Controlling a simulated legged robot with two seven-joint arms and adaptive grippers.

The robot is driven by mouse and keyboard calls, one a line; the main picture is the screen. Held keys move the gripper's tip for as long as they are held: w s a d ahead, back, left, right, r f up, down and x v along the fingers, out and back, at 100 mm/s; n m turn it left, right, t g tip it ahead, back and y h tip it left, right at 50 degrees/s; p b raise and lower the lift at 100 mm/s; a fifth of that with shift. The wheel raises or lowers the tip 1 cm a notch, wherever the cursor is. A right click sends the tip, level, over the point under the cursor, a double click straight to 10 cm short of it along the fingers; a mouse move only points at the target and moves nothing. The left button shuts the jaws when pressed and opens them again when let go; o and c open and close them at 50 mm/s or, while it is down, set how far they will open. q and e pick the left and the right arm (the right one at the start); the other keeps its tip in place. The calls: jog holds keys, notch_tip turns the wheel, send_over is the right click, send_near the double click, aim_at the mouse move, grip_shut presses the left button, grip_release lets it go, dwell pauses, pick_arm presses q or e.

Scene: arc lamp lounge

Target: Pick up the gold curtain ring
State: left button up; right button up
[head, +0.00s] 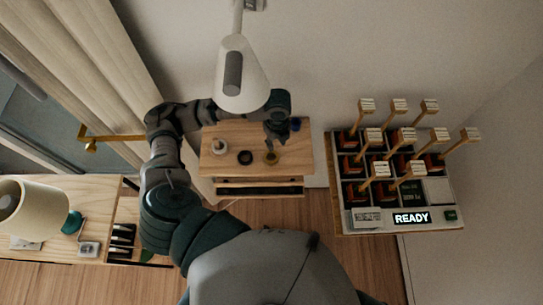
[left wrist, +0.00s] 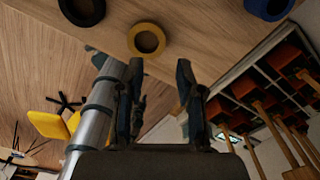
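The gold curtain ring (head: 271,162) lies flat on the small wooden cabinet top (head: 222,133), near its front edge. In the left wrist view the gold ring (left wrist: 133,40) is whole and unobstructed, ahead of the fingers. My left gripper (head: 274,145) is above the cabinet, just beside the ring in the head view. In the left wrist view my left gripper (left wrist: 160,72) has its two fingers apart with nothing between them. The ring is apart from the fingers, a little left of the middle between them. My right gripper does not show.
A black ring (head: 245,157) lies left of the gold ring, and a blue ring (head: 295,124) lies behind it to the right. A white object (head: 219,146) stands on the cabinet's left. A white lamp shade (head: 250,85) hangs near my left arm. A rack (head: 345,215) stands at right.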

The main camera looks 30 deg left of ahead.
aim_at(276, 153)
pick_arm(q)
notch_tip(276, 153, down, 8)
jog(key=shift+w+r, duration=0.1)
grip_shut()
dwell(0.4)
